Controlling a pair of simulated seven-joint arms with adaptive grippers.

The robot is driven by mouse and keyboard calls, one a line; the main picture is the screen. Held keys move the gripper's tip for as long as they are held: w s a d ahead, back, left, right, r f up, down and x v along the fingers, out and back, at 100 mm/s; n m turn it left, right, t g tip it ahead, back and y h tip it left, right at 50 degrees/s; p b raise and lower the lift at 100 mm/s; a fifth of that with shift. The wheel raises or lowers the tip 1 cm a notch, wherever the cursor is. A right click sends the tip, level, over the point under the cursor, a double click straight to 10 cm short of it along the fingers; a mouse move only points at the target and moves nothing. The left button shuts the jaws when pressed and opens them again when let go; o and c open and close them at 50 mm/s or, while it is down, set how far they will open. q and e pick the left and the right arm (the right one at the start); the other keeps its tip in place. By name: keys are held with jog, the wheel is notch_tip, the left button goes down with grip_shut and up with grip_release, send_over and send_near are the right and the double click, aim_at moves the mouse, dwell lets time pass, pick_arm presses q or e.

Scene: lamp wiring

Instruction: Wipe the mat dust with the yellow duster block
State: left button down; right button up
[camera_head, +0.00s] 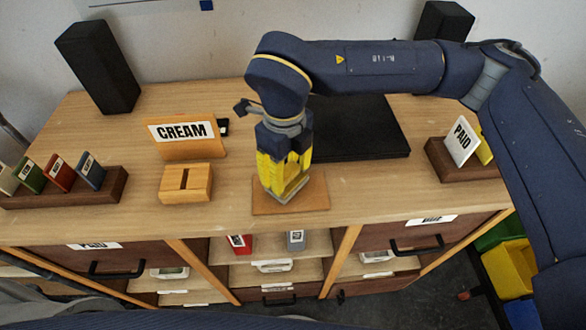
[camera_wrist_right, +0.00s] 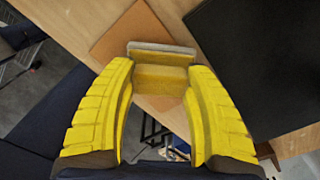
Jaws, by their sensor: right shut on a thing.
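My right gripper (camera_head: 284,190), with yellow fingers, points down over the tan mat (camera_head: 318,197) near the table's front edge. It is shut on the yellow duster block (camera_wrist_right: 161,76), which has a pale grey pad on one side and sits between the fingertips in the right wrist view. In the head view the block is mostly hidden by the fingers, low over the mat; I cannot tell whether it touches. The mat also shows in the right wrist view (camera_wrist_right: 130,32). I cannot make out dust on it. My left gripper is not in view.
A PAID card stands in a wooden holder (camera_head: 462,170) at right. A rack (camera_head: 100,190) holds several coloured cards at left.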

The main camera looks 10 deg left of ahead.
jog(key=shift+s+a, duration=0.2)
jog(key=shift+a, duration=0.6)
jog(key=shift+d+r, duration=0.1)
jog(key=shift+r, duration=3.9)
jog(key=shift+r, duration=0.1)
